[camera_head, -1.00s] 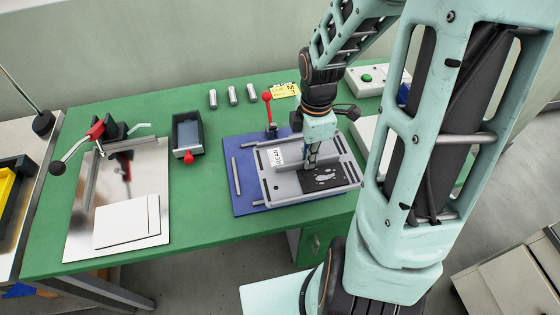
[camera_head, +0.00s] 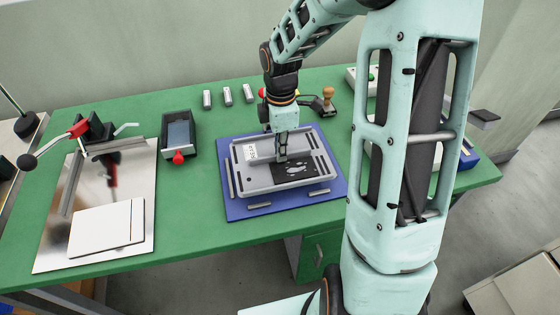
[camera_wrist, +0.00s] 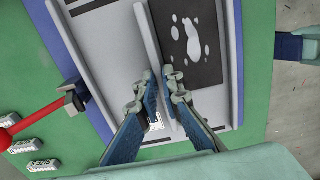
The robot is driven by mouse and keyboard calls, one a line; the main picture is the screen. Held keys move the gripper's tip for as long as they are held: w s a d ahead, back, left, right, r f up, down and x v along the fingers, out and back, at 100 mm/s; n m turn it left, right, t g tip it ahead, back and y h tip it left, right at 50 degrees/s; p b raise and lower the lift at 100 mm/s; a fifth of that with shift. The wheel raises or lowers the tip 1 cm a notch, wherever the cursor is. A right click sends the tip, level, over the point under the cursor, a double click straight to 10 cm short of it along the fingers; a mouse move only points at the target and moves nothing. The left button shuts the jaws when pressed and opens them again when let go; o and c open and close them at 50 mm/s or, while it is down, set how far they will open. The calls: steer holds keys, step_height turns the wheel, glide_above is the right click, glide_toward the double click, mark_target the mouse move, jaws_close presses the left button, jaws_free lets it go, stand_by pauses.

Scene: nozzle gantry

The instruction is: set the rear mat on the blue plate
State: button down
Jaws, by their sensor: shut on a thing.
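The rear mat (camera_head: 257,180) is a grey, shallow tray-like panel with a white label at its back left and a black patch with white blotches. It shows close up in the wrist view (camera_wrist: 118,60). My gripper (camera_head: 281,159) is shut on the upright ridge across the mat's middle; the fingertips (camera_wrist: 162,85) pinch it from both sides. The mat is over the blue plate (camera_head: 236,209), with blue showing around its edges. Silver bars stand along the plate's left and front edges. I cannot tell whether the mat touches the plate; its underside is hidden.
A steel sheet (camera_head: 60,240) with white panels (camera_head: 106,226) and a red-handled clamp is at left. A dark tray (camera_head: 178,135) with a red knob and several grey cylinders (camera_head: 227,96) stand behind. A wooden-handled stamp (camera_head: 328,100) is behind the plate's right side.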

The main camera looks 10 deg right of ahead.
steer(key=shift+w+f+b, duration=0.15)
steer(key=shift+f+b, duration=1)
steer(key=shift+f, duration=0.55)
steer(key=shift+f, duration=0.1)
steer(key=c, duration=2.1)
jaws_free()
step_height(320, 180, up, 12)
steer(key=shift+r+p, duration=0.15)
steer(key=shift+p, duration=0.3)
steer(key=shift+a, duration=0.1)
